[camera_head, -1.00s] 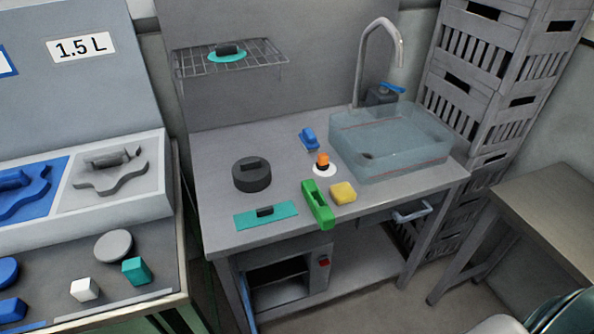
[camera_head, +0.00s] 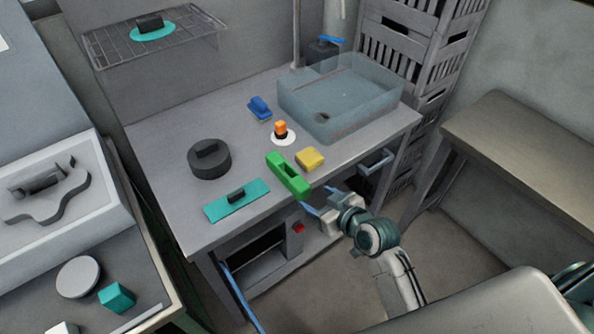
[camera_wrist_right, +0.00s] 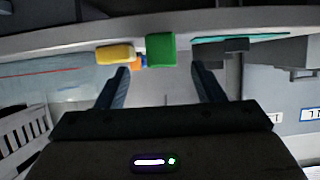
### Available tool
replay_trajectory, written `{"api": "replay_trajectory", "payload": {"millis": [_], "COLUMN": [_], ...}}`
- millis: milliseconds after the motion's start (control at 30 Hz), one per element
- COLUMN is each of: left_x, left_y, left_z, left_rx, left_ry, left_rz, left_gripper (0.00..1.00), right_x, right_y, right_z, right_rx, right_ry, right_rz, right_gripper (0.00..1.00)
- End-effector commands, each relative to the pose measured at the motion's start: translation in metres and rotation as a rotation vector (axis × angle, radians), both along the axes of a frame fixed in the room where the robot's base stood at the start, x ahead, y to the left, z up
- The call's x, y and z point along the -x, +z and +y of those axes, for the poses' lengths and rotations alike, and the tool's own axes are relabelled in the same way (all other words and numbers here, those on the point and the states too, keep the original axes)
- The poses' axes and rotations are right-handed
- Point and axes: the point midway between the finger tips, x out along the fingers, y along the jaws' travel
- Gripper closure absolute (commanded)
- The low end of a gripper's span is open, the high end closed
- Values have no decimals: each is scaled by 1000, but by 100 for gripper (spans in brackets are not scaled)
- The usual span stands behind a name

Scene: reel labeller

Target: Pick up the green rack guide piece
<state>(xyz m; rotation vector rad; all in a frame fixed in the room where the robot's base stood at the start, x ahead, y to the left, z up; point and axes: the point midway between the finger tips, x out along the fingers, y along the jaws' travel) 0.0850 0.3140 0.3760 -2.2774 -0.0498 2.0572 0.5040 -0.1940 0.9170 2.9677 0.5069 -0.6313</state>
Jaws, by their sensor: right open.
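The green rack guide piece (camera_head: 288,175) is a long green block with a recess, lying on the grey bench near its front edge. It also shows as a green block in the right wrist view (camera_wrist_right: 161,50), between my fingers in the picture but beyond their tips. My right gripper (camera_head: 318,200) is open and empty, just off the front edge of the bench, to the right of and nearer than the green piece, not touching it. Its two fingers also show in the right wrist view (camera_wrist_right: 158,75). My left gripper is not in view.
A yellow sponge-like block (camera_head: 310,158) lies close beside the green piece. A teal plate with a dark handle (camera_head: 220,209), a dark round weight (camera_head: 209,165), an orange-topped item (camera_head: 281,131) and a blue item (camera_head: 260,108) share the bench. A clear basin (camera_head: 340,110) stands behind.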

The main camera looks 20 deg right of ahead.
Motion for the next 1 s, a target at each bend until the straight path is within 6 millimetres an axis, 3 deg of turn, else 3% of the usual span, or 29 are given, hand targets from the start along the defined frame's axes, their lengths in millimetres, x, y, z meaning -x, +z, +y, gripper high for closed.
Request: {"api": "replay_trajectory", "payload": {"millis": [33, 133, 400, 1000], "left_x": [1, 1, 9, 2], "left_y": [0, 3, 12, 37], "left_z": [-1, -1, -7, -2], "left_rx": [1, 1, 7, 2], "left_ry": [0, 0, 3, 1], "left_rz": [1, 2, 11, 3], "left_gripper": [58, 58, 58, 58], "right_x": [0, -6, -41, -91], "right_y": [10, 14, -1, -23], "right_z": [2, 6, 19, 39], "right_rx": [-1, -4, -3, -2], "right_ry": [7, 13, 12, 12], "right_rz": [-16, -25, -25, -24], "right_gripper": [38, 38, 38, 38]}}
